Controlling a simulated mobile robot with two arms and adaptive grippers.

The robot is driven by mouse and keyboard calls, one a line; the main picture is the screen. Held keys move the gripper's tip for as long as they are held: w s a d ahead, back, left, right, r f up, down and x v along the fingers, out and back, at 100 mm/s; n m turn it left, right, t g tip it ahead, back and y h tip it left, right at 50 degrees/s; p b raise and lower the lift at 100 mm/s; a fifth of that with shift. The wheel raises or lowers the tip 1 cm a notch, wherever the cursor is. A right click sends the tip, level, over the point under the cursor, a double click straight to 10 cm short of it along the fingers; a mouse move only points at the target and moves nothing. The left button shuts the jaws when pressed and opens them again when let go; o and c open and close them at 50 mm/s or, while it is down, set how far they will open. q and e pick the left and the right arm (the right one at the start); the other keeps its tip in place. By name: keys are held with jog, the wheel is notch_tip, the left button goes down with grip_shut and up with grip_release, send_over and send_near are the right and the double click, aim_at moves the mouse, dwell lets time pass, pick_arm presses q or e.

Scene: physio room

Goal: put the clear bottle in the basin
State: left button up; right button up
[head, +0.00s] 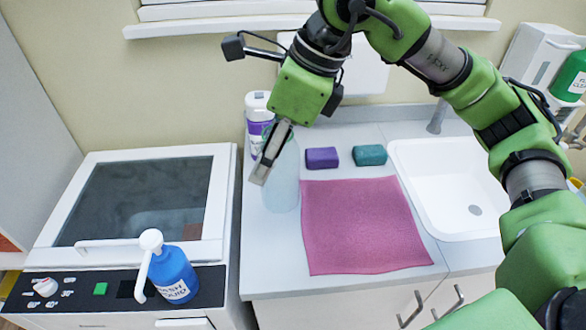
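The clear bottle (284,188) is a pale, see-through, upright shape on the counter's left part, and my gripper hides part of it. The basin (416,180) is a white sink set into the counter at the right, with a grey drain, and looks empty. My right gripper (261,175) reaches in from the right and points down in front of the bottle's upper left side. I see its fingers edge-on, so I cannot tell whether they are open, shut or touching the bottle. My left gripper is not in view.
A white canister (258,107) with a purple label stands behind the bottle. Purple (322,158) and teal (369,155) blocks lie behind a pink cloth (362,226), between bottle and basin. A blue pump bottle (174,275) stands on the appliance at left. A tap (437,117) rises behind the basin.

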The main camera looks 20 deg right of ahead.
jog(key=w+d+f+p, duration=0.3)
jog(key=w+f+p, duration=0.1)
jog(key=w+f, duration=0.6)
jog(key=shift+w+d+f, duration=0.2)
jog(key=shift+w+f, duration=0.2)
jog(key=shift+f, duration=0.5)
jog(key=shift+f, duration=0.15)
jog(key=o, duration=1.2)
